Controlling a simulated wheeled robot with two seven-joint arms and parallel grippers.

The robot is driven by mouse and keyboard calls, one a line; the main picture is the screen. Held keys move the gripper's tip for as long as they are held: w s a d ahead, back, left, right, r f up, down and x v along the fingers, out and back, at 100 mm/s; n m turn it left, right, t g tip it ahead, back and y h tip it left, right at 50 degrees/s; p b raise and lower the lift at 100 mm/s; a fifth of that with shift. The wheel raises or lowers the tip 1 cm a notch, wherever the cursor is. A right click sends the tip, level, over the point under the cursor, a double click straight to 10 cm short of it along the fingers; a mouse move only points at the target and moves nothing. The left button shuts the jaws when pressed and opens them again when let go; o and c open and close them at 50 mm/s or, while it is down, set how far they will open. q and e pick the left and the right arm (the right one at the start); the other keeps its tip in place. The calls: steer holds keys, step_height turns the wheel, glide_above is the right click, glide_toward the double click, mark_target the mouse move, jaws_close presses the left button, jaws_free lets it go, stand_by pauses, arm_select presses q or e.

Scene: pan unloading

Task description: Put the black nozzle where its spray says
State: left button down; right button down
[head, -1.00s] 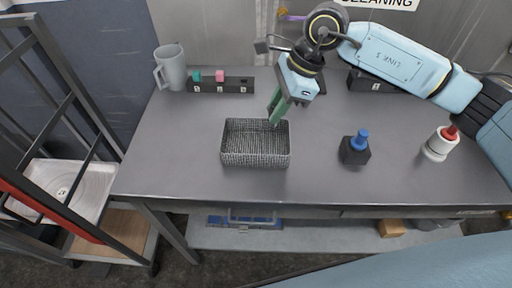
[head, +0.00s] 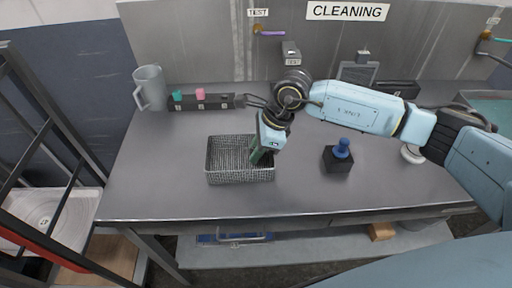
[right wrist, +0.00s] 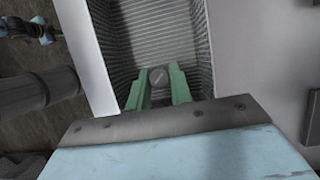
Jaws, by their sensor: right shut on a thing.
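My right gripper (head: 262,158) reaches down into the grey mesh basket (head: 225,177) at its right side. In the right wrist view its green fingers (right wrist: 158,92) are closed around a small dark grey round piece (right wrist: 159,76), apparently the black nozzle, over the ribbed basket floor. The head view hides this piece behind the fingers and basket. A dark rack (head: 216,106) with numbered labels stands at the back left, with a teal nozzle (head: 178,96) and a pink nozzle (head: 200,93) in it. My left gripper is not in view.
A grey jug (head: 150,88) stands left of the rack. A blue-topped piece (head: 342,148) sits on a black block (head: 338,161) right of the basket. A white round object (head: 411,154) is partly behind my right arm. TEST and CLEANING signs hang on the back wall.

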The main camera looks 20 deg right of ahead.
steer(key=shift+f, duration=0.1)
steer(key=c, duration=1.7)
jaws_free()
steer(key=shift+f, duration=0.1)
steer(key=o, duration=0.4)
steer(key=shift+o, duration=0.2)
steer(key=shift+r, duration=0.2)
steer(key=shift+d+r, duration=0.1)
steer(key=shift+r, duration=0.25)
steer(key=v, duration=1.1)
steer(key=shift+s+d, duration=0.15)
